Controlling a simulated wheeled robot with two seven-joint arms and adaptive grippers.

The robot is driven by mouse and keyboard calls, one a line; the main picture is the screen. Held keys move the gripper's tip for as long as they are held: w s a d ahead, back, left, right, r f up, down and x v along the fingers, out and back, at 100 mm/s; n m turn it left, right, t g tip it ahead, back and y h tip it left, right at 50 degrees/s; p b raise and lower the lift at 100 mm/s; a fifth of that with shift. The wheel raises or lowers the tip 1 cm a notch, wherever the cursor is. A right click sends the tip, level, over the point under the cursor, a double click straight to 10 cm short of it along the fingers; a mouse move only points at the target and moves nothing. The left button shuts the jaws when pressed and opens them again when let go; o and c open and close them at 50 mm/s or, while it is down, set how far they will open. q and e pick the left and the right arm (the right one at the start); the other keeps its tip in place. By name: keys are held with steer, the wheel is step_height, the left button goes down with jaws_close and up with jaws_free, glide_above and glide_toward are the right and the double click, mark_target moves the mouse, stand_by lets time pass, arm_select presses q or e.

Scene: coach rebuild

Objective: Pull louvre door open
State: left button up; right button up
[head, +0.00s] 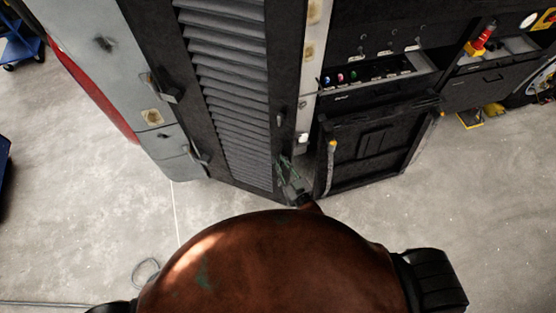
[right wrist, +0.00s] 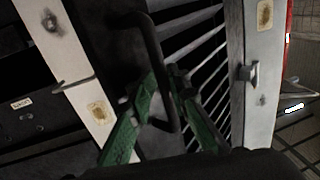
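The louvre door (head: 225,85) is a dark panel with grey horizontal slats, upright in the middle of the head view. Its slats also show in the right wrist view (right wrist: 205,60). A black bent bar handle (right wrist: 152,45) stands out from its dark frame. My right gripper (head: 285,165) is at the lower right edge of the door. In the right wrist view, its green fingers (right wrist: 163,82) converge on both sides of the handle bar and appear shut on it. The exact contact is partly hidden by the bar. My left gripper is not in view.
A grey body panel with a red stripe (head: 100,95) stands left of the door. Right of it are a pale post (head: 313,50), a lower black hatch (head: 370,155) and an open compartment with coloured knobs (head: 365,75). The concrete floor (head: 110,225) at left is mostly clear.

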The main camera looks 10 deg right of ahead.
steer(key=shift+o, duration=1.1)
steer(key=shift+a, duration=0.1)
steer(key=v, duration=1.2)
steer(key=shift+r, duration=0.1)
